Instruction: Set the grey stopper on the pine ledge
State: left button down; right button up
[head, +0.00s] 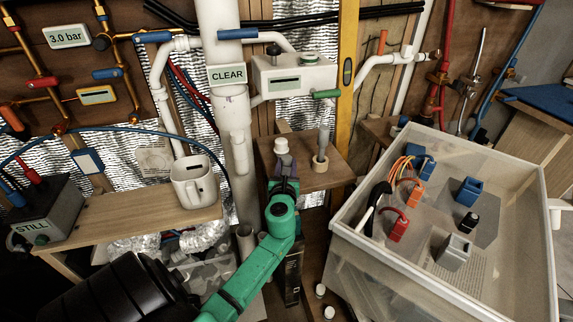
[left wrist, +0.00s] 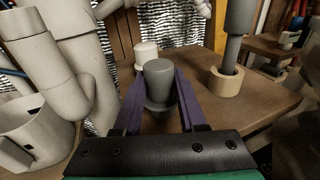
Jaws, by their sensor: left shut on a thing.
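The grey stopper (left wrist: 160,85) is a short grey cylinder with a wider cap, upright between the purple fingers of my left gripper (left wrist: 158,100). In the head view my left gripper (head: 284,178) is shut at the front of a darker brown ledge (head: 318,180). The wrist view cannot tell whether the stopper's base touches that ledge (left wrist: 260,115). A paler, pine-coloured ledge (head: 120,218) lies to the left, with a white jug (head: 196,182) at its right end. My right gripper is not in view.
A white stopper (left wrist: 146,53) stands just behind the grey one. A grey rod stands in a wooden ring (left wrist: 227,82) to the right. A white pipe (head: 238,140) rises between the ledges. A still box (head: 45,212) sits at far left; a bin (head: 350,235) at right.

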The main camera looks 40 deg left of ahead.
pick_arm(q)
jog(key=shift+f+b, duration=0.45)
dwell(0.4)
jog(key=shift+c, duration=2)
grip_release()
jog(key=v, duration=1.4)
jog(key=shift+s+b, duration=0.25)
jog(key=shift+b, duration=0.1)
jog(key=shift+d+r, duration=0.1)
jog(key=shift+r, duration=0.05)
